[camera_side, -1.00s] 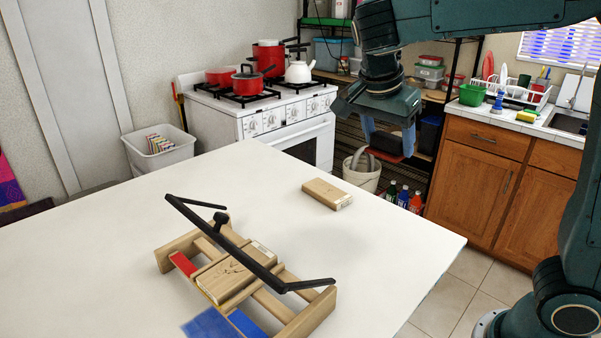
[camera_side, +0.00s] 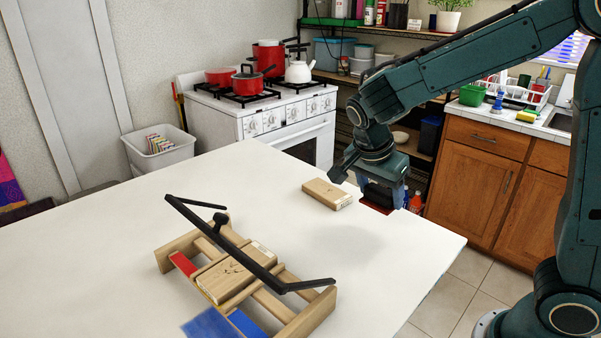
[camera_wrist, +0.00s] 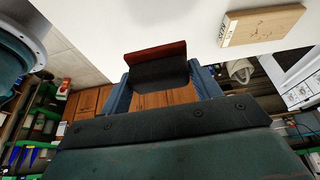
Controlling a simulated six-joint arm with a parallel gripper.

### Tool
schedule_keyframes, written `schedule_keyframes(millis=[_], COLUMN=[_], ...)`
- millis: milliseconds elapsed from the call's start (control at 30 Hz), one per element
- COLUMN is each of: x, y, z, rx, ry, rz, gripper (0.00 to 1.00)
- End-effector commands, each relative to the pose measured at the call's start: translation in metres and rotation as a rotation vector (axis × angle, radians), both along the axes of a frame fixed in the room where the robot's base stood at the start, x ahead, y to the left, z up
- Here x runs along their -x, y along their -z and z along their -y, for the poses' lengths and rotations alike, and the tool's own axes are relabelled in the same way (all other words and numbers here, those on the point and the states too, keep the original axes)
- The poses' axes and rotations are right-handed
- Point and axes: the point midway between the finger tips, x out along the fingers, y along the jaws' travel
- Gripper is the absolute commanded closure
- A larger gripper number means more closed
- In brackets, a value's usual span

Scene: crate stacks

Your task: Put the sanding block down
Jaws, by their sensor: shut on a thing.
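The sanding block (camera_side: 377,202) is dark on top with a red underside. My gripper (camera_side: 384,192) is shut on it, with the blue fingers at its two sides. In the side view, the block is near the table's back right edge and partly hidden by the fingers. The wrist view shows the sanding block (camera_wrist: 158,69) between the fingertips of my gripper (camera_wrist: 161,82), its red face towards the white table (camera_wrist: 120,22). I cannot tell its exact height, but it looks raised above the tabletop level.
A wooden block (camera_side: 327,194) lies on the table, left of my gripper; the wrist view shows it too (camera_wrist: 262,25). A wooden frame (camera_side: 312,314) with a black bar (camera_side: 232,244) across it stands at the front left. The tabletop's right part is bare.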

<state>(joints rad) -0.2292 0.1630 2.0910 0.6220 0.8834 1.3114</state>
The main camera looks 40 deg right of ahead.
Motion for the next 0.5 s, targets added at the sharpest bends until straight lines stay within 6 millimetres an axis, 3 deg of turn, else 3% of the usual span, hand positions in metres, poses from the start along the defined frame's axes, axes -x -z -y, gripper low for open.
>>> schedule_keyframes(millis=[200,500], x=[0.000,0.000], y=[0.034,0.043], z=[0.001,0.000], rx=[0.001,0.001], ry=[0.002,0.001], rz=[-0.002,0.001], gripper=[0.65,0.65])
